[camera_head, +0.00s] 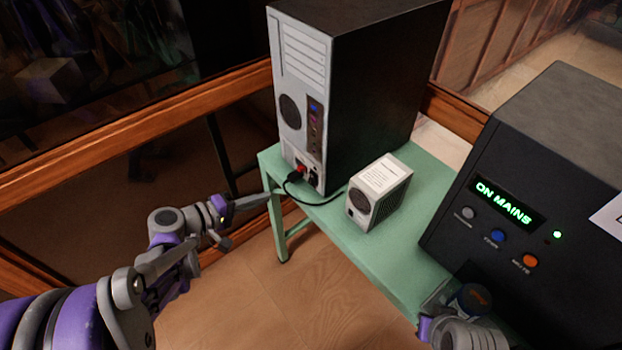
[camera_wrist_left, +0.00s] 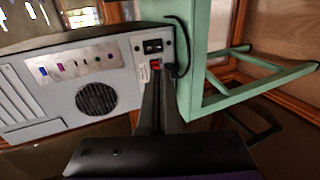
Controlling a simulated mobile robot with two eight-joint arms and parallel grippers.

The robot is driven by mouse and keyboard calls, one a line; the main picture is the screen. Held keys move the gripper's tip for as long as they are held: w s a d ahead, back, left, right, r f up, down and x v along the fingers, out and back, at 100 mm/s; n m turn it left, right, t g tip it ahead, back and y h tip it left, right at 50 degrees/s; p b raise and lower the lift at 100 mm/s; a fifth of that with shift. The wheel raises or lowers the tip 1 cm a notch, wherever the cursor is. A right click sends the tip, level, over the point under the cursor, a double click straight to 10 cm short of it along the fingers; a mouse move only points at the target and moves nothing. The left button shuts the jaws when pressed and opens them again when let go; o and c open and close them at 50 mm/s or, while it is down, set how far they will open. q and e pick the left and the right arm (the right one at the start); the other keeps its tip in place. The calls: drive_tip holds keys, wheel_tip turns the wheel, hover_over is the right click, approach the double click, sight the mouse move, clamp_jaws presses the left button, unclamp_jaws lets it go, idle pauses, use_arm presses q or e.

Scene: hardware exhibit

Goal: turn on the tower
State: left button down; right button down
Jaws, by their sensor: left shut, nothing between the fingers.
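The tower (camera_head: 365,95) is a computer case with black sides, standing upright on the green table. Its pale rear panel (camera_wrist_left: 125,80) has a round fan grille, a strip of ports, a red switch (camera_head: 300,168) and a black power plug with a cable. The red switch also shows in the left wrist view (camera_wrist_left: 155,65). My left gripper (camera_head: 268,193) is shut and empty, left of the rear panel by the table edge. In the left wrist view its fingertips (camera_wrist_left: 157,78) appear close to the red switch; I cannot tell whether they touch.
A small pale box (camera_head: 379,192) stands on the green table (camera_head: 385,265) beside the tower. A black unit (camera_head: 545,175) at the right shows "ON MAINS" in green, with several buttons. A wooden rail (camera_head: 130,125) runs behind. Part of my right arm shows at the bottom edge.

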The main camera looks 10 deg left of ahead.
sight(311, 183)
use_arm(q)
drive_tip(key=shift+s+a, duration=0.15)
drive_tip(key=shift+s, duration=0.05)
drive_tip(key=x, duration=1.4)
drive_tip(key=shift+w+f, duration=0.15)
drive_tip(key=shift+f, duration=0.05)
drive_tip(key=shift+r, duration=0.1)
drive_tip(key=shift+r+p, duration=0.3)
drive_tip(key=shift+r, duration=0.5)
